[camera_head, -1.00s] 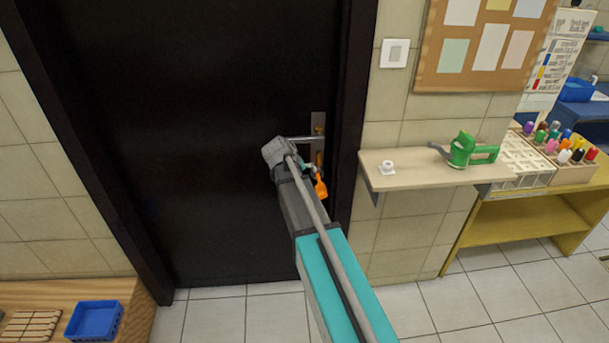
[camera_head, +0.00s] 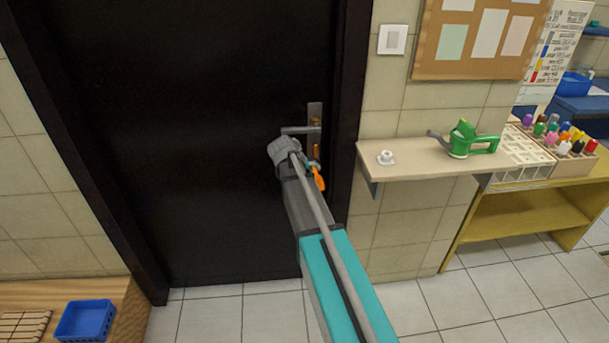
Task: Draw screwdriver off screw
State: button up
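An orange-handled tool, which looks like the screwdriver (camera_head: 318,178), shows just right of my arm's end, in front of the dark door. Its tip is not clear, and no screw can be made out. The metal door plate (camera_head: 314,112) with its lever handle (camera_head: 297,130) is just above, with a small brass-coloured part (camera_head: 316,150) low on it. My gripper (camera_head: 310,166) is beside the orange tool, mostly hidden behind my wrist. I cannot tell whether its fingers are open or shut, or whether they touch the tool.
Right of the door frame, a wall shelf (camera_head: 415,160) holds a small white cup (camera_head: 386,157) and a green watering can (camera_head: 468,140). A yellow bench (camera_head: 520,215) stands further right. A blue tray (camera_head: 84,320) is at lower left. The tiled floor between is clear.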

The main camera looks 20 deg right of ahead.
aim_at(317, 180)
jog(key=shift+b+x, duration=2.85)
jog(key=shift+x, duration=1.1)
jog(key=shift+c, duration=0.2)
grip_shut()
jog(key=shift+s+a, duration=0.1)
jog(key=shift+s, duration=0.15)
jog(key=shift+s+a, duration=0.2)
jog(key=shift+s, duration=0.45)
jog(key=shift+s+a, duration=0.2)
jog(key=shift+s, duration=0.45)
jog(key=shift+s+a, duration=0.2)
jog(key=shift+s, duration=0.45)
